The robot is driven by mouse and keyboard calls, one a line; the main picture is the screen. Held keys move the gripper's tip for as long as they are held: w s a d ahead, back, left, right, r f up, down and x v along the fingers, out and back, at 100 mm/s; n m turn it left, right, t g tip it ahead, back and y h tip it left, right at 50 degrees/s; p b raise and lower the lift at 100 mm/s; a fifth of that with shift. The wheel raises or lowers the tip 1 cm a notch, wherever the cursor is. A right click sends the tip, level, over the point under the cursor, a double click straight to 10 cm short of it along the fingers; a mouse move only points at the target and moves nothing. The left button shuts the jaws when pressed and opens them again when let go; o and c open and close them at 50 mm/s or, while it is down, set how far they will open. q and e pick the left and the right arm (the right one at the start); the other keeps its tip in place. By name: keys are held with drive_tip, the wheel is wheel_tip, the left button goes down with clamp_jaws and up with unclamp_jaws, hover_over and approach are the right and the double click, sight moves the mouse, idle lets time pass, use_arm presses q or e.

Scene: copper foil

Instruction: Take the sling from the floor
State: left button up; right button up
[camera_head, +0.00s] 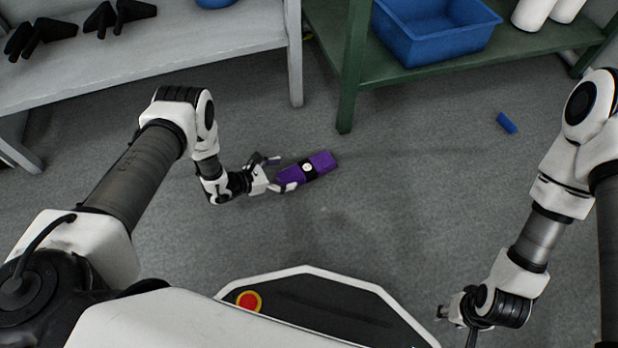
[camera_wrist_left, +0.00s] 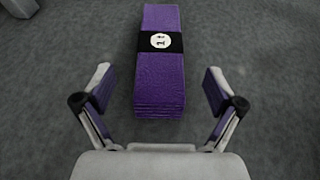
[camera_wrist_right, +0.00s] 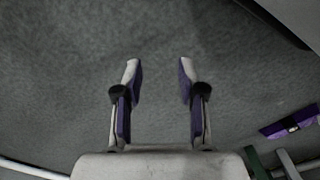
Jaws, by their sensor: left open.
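The sling is a folded purple bundle (camera_head: 322,161) with a black band and a white round label, lying on the grey floor left of the middle in the head view. It also shows large in the left wrist view (camera_wrist_left: 158,85). My left gripper (camera_head: 279,174) is open at the sling's near left end; in the left wrist view its fingers (camera_wrist_left: 160,88) are spread to either side of that end, with gaps on both sides. My right gripper (camera_wrist_right: 160,75) is open and empty over bare floor, and the sling (camera_wrist_right: 290,124) shows at the right edge of its view.
A grey shelf (camera_head: 200,40) with black parts stands at the back left. A green shelf (camera_head: 400,70) with a blue bin (camera_head: 435,45) and white rolls stands behind the sling. A small blue piece (camera_head: 506,123) lies on the floor to the right. The floor between is clear.

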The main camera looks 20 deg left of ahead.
sight(302, 169)
use_arm(q)
drive_tip(key=b+x, duration=0.2)
drive_tip(key=x, duration=0.1)
drive_tip(key=b+x, duration=0.2)
drive_tip(key=x, duration=0.1)
drive_tip(key=shift+f+b, duration=0.35)
drive_tip(key=shift+f, duration=0.05)
use_arm(e)
drive_tip(key=f, duration=0.2)
drive_tip(key=w+f, duration=0.1)
drive_tip(key=f, duration=0.2)
drive_tip(key=shift+w+f, duration=0.3)
use_arm(q)
drive_tip(key=shift+d+r, duration=0.1)
drive_tip(key=shift+r, duration=0.1)
drive_tip(key=c, duration=1.4)
drive_tip(key=shift+c, duration=0.7)
use_arm(e)
drive_tip(key=shift+r, duration=0.2)
use_arm(q)
drive_tip(key=shift+r, duration=0.1)
